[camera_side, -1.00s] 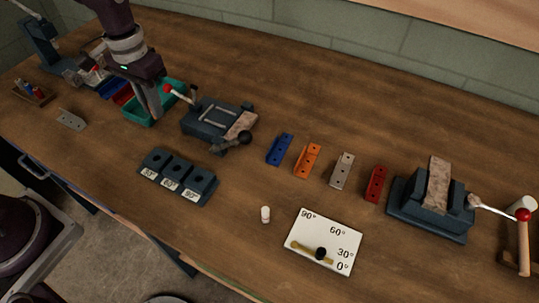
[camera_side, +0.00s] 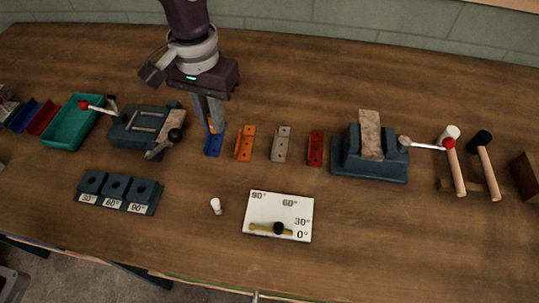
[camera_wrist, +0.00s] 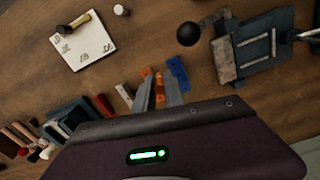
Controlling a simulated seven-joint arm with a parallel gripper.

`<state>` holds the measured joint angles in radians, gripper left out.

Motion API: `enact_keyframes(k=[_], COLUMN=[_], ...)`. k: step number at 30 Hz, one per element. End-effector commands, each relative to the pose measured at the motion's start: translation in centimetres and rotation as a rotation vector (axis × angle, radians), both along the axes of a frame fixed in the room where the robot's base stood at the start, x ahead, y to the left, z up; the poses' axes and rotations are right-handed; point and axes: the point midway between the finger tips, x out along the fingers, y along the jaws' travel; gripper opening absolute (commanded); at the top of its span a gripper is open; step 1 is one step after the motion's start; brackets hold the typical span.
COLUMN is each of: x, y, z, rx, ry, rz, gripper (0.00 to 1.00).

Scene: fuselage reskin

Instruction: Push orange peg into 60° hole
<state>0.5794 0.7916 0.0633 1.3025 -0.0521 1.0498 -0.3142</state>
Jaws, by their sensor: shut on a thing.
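My gripper (camera_side: 213,128) is above the blue block (camera_side: 213,146), shut on a small orange peg (camera_side: 213,125). The peg also shows between the fingers in the wrist view (camera_wrist: 159,90); most of it is hidden by them. I cannot tell whether its tip touches the blue block. The dark hole block (camera_side: 117,193) lies at the front left of the side view, with three holes labelled 30°, 60° and 90°. The 60° hole (camera_side: 117,186) is the middle one and looks empty. It is left of and nearer the camera than my gripper.
Orange (camera_side: 245,143), grey (camera_side: 281,144) and red (camera_side: 315,148) blocks stand right of the blue one. A vise (camera_side: 140,130) with a lever is left of my gripper; another (camera_side: 370,160) is right. An angle board (camera_side: 278,216) and white cap (camera_side: 216,206) lie in front.

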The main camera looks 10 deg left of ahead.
Motion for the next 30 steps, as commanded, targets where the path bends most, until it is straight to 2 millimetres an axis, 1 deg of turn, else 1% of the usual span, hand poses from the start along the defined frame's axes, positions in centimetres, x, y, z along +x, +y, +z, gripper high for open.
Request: enact_keyframes(k=[2, 7, 9, 13, 17, 19, 24, 27, 28, 29, 30], x=[0.0, 0.0, 0.0, 0.0, 0.0, 0.0, 0.1, 0.1, 0.1, 0.1, 0.1], y=[0.1, 0.1, 0.1, 0.1, 0.1, 0.1, 0.1, 0.1, 0.1, 0.1, 0.1], z=[-0.6, -4.6, -5.7, -7.3, -9.7, -10.1, -10.0, -10.3, -10.4, -10.3, -10.3], rx=[0.001, 0.002, 0.001, 0.000, 0.000, -0.001, -0.001, -0.001, -0.001, -0.001, -0.001], ry=[0.002, 0.003, 0.002, 0.002, 0.002, -0.001, -0.002, -0.001, -0.001, -0.001, -0.001], rz=[0.000, 0.000, 0.000, 0.000, 0.000, 0.000, 0.000, 0.000, 0.000, 0.000, 0.000], gripper=[0.00, 0.00, 0.00, 0.00, 0.00, 0.00, 0.00, 0.00, 0.16, 0.21, 0.23])
